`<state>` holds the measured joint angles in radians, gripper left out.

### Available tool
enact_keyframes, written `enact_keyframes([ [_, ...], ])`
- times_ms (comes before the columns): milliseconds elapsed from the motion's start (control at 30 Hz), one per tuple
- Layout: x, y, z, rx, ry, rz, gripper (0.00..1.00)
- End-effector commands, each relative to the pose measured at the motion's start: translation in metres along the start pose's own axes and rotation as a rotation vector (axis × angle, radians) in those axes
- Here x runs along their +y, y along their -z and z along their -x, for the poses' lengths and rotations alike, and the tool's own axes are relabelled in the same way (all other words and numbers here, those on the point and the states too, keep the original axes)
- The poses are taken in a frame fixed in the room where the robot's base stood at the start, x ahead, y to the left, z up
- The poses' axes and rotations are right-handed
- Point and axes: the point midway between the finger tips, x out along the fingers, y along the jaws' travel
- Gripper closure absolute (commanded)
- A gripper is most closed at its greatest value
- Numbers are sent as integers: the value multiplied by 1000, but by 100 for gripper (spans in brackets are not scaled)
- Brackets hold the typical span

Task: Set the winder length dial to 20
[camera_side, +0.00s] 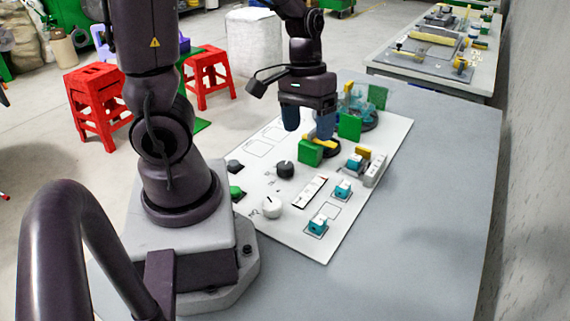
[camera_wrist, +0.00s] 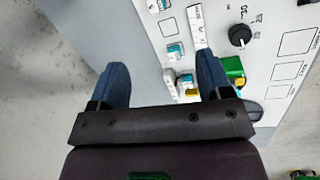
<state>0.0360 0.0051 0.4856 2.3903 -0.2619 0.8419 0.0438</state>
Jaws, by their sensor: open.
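A black round dial (camera_side: 285,170) and a white round dial (camera_side: 272,206) with a dark pointer mark sit on the white panel (camera_side: 322,232). I cannot tell from the lettering which is the winder length dial, nor read a setting. The black dial also shows in the wrist view (camera_wrist: 240,36), upper right, with small markings beside it. My gripper (camera_side: 308,128) points down over the far part of the panel, beyond both dials and apart from them. Its blue fingers are spread, with no object seen held between them; they also show in the wrist view (camera_wrist: 162,72).
Green blocks (camera_side: 310,152) and a yellow piece stand below and beside my gripper. A clear bluish device (camera_side: 362,108) is at the panel's far end. Several teal-and-white connectors (camera_side: 318,225) line the right side. The grey table (camera_side: 425,190) is clear to the right.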

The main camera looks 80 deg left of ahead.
Motion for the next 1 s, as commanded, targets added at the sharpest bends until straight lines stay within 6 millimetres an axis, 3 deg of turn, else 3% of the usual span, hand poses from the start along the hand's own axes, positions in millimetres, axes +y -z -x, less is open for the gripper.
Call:
enact_keyframes([
  [33,-16,9,-14,-32,19,98,28],
  [200,-73,35,-43,-32,89,391,28],
  [433,-136,65,-46,105,167,643,28],
  [533,-136,75,-42,156,141,656,28],
  [667,-138,77,-51,159,142,645,28],
  [1000,-150,82,-117,154,144,647,28],
])
